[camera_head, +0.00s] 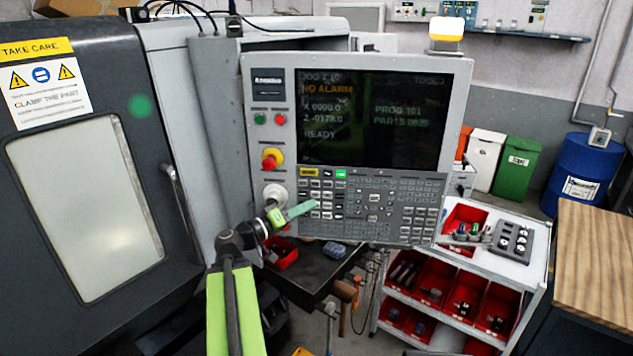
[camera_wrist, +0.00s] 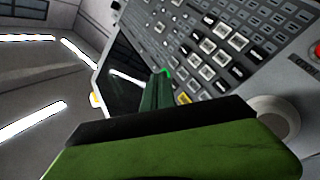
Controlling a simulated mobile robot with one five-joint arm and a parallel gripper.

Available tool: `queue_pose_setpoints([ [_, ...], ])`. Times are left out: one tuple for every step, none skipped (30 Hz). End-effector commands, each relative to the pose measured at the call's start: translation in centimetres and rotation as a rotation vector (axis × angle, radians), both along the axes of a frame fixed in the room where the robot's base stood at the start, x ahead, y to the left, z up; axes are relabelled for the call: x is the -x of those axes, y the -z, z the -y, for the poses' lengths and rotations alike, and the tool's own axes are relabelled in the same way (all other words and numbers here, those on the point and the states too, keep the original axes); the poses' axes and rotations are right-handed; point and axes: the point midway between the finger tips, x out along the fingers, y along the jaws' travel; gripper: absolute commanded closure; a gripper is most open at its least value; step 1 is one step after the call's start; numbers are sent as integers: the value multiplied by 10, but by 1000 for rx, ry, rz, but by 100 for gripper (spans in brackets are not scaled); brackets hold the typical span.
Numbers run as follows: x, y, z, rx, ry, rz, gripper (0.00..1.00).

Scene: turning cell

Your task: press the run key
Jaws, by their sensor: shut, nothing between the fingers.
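The control panel (camera_head: 246,85) of the turning machine carries a screen with a keypad (camera_head: 375,205) below. A green-lit key (camera_head: 341,174) sits in the keypad's top row, right of a yellow key (camera_head: 309,172). Key labels are too small to read, so I cannot tell which is the run key. My gripper (camera_head: 312,206) is shut and empty, its tip in front of the keypad's left columns, below the green-lit key.
Left of the keypad are a red stop button (camera_head: 269,164) on yellow, a pale round knob (camera_head: 275,194), a green button (camera_head: 260,119) and a red one (camera_head: 279,119). The machine door (camera_head: 85,200) is left. A cart (camera_head: 495,255) with red bins stands right.

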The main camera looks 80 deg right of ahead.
Motion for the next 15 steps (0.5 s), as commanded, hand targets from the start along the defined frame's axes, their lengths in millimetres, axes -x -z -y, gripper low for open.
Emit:
queue_pose_setpoints([
  [0, 0, 0, 0, 0, 0, 100],
  [0, 0, 1, 0, 0, 0, 100],
  [0, 0, 2, 0, 0, 0, 100],
  [0, 0, 3, 0, 1, 1, 100],
  [0, 0, 4, 0, 1, 1, 100],
  [0, 0, 7, 0, 1, 1, 100],
  [-1, 0, 9, 0, 1, 1, 100],
  [-1, 0, 12, 0, 1, 1, 100],
  [-1, 0, 16, 0, 1, 1, 100],
  [-1, 0, 19, 0, 1, 1, 100],
  [-1, 0, 23, 0, 1, 1, 100],
  [-1, 0, 29, 0, 1, 1, 100],
  [-1, 0, 33, 0, 1, 1, 100],
  [-1, 0, 37, 0, 1, 1, 100],
  [-1, 0, 43, -1, 2, 1, 100],
])
